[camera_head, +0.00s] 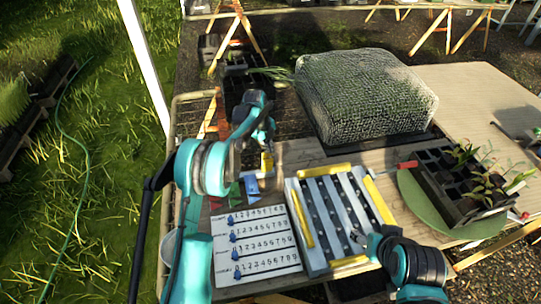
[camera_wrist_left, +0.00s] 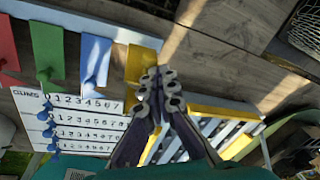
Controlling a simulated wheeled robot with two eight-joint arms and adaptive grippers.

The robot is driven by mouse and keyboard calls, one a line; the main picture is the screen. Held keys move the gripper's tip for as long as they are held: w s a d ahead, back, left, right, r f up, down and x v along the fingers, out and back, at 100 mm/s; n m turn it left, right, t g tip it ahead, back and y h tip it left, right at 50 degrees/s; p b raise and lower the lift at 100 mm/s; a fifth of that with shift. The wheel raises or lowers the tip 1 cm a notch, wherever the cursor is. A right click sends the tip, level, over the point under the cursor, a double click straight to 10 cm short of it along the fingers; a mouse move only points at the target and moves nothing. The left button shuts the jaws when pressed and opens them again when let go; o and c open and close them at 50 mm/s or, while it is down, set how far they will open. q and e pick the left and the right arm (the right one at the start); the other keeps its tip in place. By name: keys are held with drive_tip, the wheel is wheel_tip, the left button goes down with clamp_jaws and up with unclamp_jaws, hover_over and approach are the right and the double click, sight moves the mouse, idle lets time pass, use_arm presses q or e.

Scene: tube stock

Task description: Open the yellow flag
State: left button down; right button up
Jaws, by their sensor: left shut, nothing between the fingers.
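The yellow flag (camera_wrist_left: 143,62) is at the right end of a row of coloured flags in the left wrist view. In the head view it shows as a small yellow patch (camera_head: 267,162) just below my left gripper (camera_head: 266,146). In the left wrist view my left gripper (camera_wrist_left: 160,80) is shut and empty, its fingertips overlapping the flag's lower right part. I cannot tell whether they touch it. My right gripper (camera_head: 358,238) is over the striped tray in the head view, and its jaws are too small to read.
The row also has a blue flag (camera_wrist_left: 95,62), a green flag (camera_wrist_left: 47,50) and a red flag (camera_wrist_left: 7,45). A number board (camera_head: 258,246) with blue sliders and a striped tray (camera_head: 318,258) lie nearby. A mesh-covered block (camera_head: 365,95) and a seedling tray (camera_head: 448,196) stand to the right.

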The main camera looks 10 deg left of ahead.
use_arm(q)
drive_tip(key=shift+w+a+f, duration=0.25)
drive_tip(key=shift+w+a, duration=0.15)
idle(0.3)
drive_tip(key=shift+w+r, duration=0.1)
wheel_tip(320, 180, up, 13)
drive_tip(key=a+p, duration=0.1)
drive_tip(key=a, duration=0.2)
drive_tip(key=s+d+r+n+t, duration=0.1)
drive_tip(key=s+r+n+t, duration=0.1)
drive_tip(key=s+r+n, duration=0.45)
drive_tip(key=s+r+n+t+y, duration=0.25)
drive_tip(key=s+n, duration=0.85)
drive_tip(key=s, duration=0.9)
drive_tip(key=s+f+n+t, duration=0.2)
drive_tip(key=s+f+n, duration=0.4)
drive_tip(key=s, duration=0.5)
drive_tip(key=shift+s+f+n, duration=0.2)
drive_tip(key=shift+s+n, duration=0.1)
drive_tip(key=shift+n, duration=0.55)
